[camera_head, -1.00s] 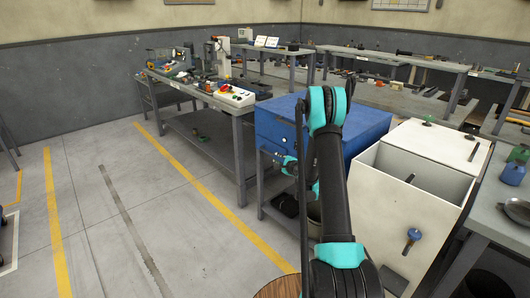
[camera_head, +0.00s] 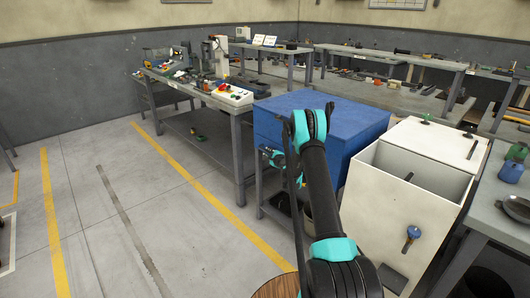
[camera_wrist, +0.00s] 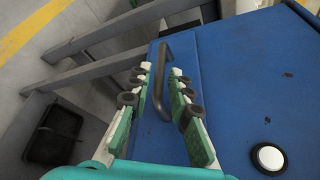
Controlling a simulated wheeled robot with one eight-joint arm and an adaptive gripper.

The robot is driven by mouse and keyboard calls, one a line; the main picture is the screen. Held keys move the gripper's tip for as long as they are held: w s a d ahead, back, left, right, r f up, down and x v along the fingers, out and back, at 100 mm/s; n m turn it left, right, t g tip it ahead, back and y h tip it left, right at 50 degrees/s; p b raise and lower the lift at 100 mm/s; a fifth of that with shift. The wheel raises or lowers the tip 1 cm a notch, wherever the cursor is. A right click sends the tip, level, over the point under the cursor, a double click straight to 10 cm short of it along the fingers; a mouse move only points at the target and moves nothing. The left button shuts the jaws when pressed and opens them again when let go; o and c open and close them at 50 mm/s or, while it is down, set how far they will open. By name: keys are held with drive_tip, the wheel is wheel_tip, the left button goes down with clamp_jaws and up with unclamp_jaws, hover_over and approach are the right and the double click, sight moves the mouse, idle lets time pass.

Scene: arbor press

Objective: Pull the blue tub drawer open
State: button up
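The blue tub drawer (camera_head: 345,125) is a large blue box on a grey frame, right of centre in the head view. My gripper (camera_wrist: 161,70) is open, with one green-padded finger on each side of the handle. Gaps show between the fingers and the bar; I cannot tell if either touches it. In the head view my gripper (camera_head: 272,157) is small and partly hidden by my arm at the box's left side.
A white cabinet (camera_head: 400,200) with an open top stands right of the blue box. A grey workbench (camera_head: 185,85) with tools is behind at the left. A black tray (camera_wrist: 55,132) lies lower left in the wrist view. The floor at left is clear.

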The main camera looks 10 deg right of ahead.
sight(266, 151)
drive_tip(key=shift+x, duration=2.2)
clamp_jaws()
